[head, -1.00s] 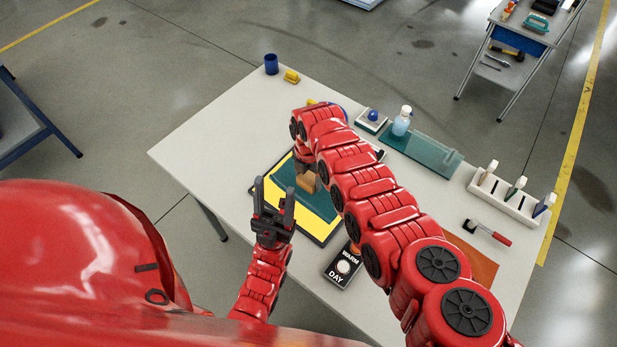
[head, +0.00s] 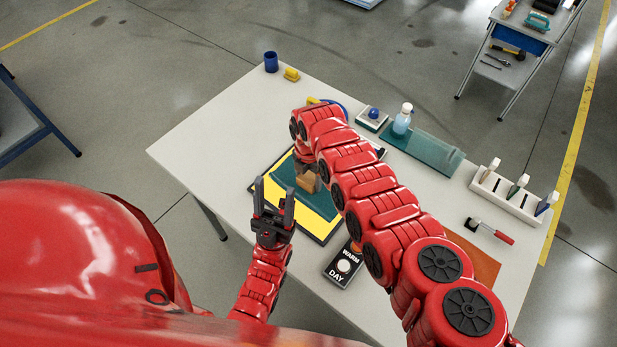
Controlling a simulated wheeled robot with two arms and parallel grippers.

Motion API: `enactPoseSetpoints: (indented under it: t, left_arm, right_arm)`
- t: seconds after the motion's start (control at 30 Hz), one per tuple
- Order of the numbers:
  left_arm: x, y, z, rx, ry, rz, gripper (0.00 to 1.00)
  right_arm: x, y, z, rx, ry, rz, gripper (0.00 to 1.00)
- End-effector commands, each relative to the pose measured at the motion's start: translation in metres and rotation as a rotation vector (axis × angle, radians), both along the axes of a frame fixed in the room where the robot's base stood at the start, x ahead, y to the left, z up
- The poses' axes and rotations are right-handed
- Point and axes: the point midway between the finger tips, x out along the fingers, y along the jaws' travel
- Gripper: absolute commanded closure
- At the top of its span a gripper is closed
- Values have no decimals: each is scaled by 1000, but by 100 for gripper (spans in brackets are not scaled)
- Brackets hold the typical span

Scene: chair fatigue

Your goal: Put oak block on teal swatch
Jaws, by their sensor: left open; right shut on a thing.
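The oak block (head: 307,182) is a small tan wooden block in the head view. It is at the teal swatch (head: 318,203), a dark teal sheet lying on a yellow board with a dark edge. My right gripper (head: 305,172) is shut on the block from above and is partly hidden by my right arm. I cannot tell whether the block touches the swatch. My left gripper (head: 273,200) is open and empty, with its fingers pointing up in the picture, in front of the yellow board (head: 270,184).
A black WARM/DAY box (head: 343,265) sits near the front edge. A blue cup (head: 271,62) is at the back. The table's left part is clear.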

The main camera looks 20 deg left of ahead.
Motion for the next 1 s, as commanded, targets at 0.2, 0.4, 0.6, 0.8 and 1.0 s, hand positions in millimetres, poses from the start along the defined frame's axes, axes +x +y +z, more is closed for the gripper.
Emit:
enactPoseSetpoints:
  t: [0.2,0.4,0.6,0.8,1.0]
  left_arm:
    - [0,0,-3,0,0,0,45]
    - [0,0,-2,0,0,0,45]
    - [0,0,-2,0,0,0,45]
    - [0,0,-2,0,0,0,45]
    - [0,0,1,0,0,0,45]
  right_arm:
    - [0,0,-2,0,0,0,83]
    - [0,0,-2,0,0,0,83]
    - [0,0,-2,0,0,0,0]
    - [0,0,-2,0,0,0,0]
    - [1,-1,8,1,0,-2,0]
